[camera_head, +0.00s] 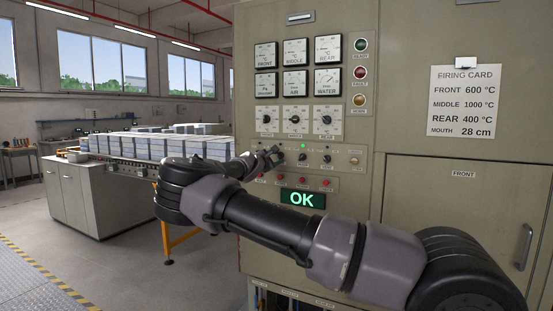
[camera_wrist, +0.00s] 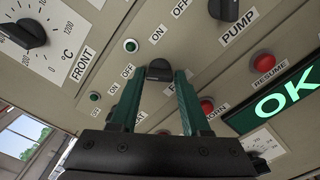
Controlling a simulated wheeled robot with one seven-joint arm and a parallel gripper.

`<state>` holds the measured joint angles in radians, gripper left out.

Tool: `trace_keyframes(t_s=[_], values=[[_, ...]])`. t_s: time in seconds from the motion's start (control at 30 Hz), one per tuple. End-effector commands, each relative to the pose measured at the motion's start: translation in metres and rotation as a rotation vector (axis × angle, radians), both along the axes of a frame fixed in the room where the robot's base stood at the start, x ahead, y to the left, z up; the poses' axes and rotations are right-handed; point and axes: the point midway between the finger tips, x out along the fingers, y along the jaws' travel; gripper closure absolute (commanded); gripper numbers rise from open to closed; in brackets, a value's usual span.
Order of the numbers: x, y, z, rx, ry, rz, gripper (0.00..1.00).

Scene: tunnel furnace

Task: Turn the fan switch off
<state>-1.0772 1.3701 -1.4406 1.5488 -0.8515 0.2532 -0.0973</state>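The fan switch (camera_wrist: 158,70) is a black rotary knob on the furnace control panel, with its name label mostly hidden by a finger. An OFF mark (camera_wrist: 128,70) is at its left and an ON mark (camera_wrist: 155,37) is above it. I cannot tell which mark it points to. A green lamp (camera_wrist: 131,45) sits between these marks. My gripper (camera_wrist: 157,76) is open, with its two green fingers either side of the knob. Whether they touch it is unclear. In the head view my gripper (camera_head: 275,155) is at the panel's left side and hides the knob.
The pump knob (camera_wrist: 223,10) is just beyond the fan switch. Red buttons, including the resume button (camera_wrist: 263,62), lie close on the right. A green OK display (camera_head: 302,199) is below them. A conveyor with stacked blocks (camera_head: 160,146) stands left of the panel.

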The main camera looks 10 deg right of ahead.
Motion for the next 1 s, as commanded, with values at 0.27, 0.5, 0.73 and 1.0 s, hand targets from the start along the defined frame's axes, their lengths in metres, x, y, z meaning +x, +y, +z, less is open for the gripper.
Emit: trace_keyframes(t_s=[0.27,0.5,0.73,1.0], values=[[0.0,0.0,0.0,0.0,-0.001,0.001,0.3],[-0.011,0.009,0.0,0.001,-0.001,0.001,0.3],[-0.048,0.036,0.0,0.001,0.0,0.002,0.3],[-0.081,0.06,0.0,0.001,-0.001,0.001,0.3]])
